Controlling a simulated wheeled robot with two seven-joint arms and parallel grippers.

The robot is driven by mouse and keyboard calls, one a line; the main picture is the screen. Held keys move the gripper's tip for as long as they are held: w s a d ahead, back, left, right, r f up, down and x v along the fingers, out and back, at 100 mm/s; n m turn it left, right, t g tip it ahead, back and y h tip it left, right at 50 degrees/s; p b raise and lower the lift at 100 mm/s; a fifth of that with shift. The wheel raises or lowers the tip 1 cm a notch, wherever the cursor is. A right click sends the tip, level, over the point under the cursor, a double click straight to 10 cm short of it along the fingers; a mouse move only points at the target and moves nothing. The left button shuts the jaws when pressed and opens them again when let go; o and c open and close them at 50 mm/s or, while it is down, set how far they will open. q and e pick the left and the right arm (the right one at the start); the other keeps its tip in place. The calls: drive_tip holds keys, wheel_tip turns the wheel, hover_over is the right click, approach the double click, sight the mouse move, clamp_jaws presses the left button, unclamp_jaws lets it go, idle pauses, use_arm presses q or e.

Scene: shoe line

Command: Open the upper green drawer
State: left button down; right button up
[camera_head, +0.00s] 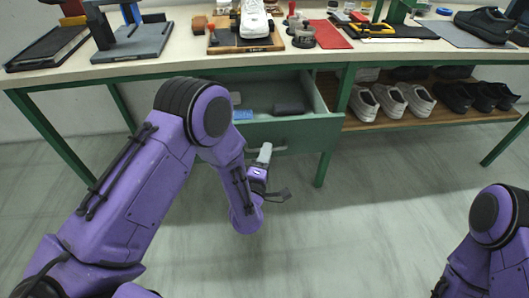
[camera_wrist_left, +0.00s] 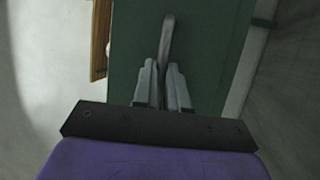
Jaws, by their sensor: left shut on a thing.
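The green drawer (camera_head: 308,135) under the workbench is pulled out, and its inside shows from above. Its green front fills much of the left wrist view (camera_wrist_left: 215,50). The drawer's grey bar handle (camera_wrist_left: 168,35) runs between my left fingers. My left gripper (camera_head: 264,154) is at the drawer front and shut on the handle; its fingers also show in the left wrist view (camera_wrist_left: 164,88). My left forearm hides the left part of the drawer. A second drawer below cannot be made out. My right gripper is out of view; only part of my right arm shows.
A blue item (camera_head: 243,115) and a dark box (camera_head: 289,109) lie in the drawer. A wooden shelf (camera_head: 400,122) with white and black shoes is to its right. A green table leg (camera_head: 326,165) stands beside the drawer. The floor in front is clear.

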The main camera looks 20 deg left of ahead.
use_arm(q)
drive_tip(key=shift+a, duration=0.15)
drive_tip(key=c, duration=1.2)
unclamp_jaws()
drive_tip(key=shift+o, duration=0.2)
drive_tip(key=s+f+b, duration=0.1)
drive_tip(key=s+f, duration=0.1)
drive_tip(key=s, duration=0.8)
drive_tip(key=shift+s+d, duration=0.2)
drive_tip(key=shift+d, duration=0.2)
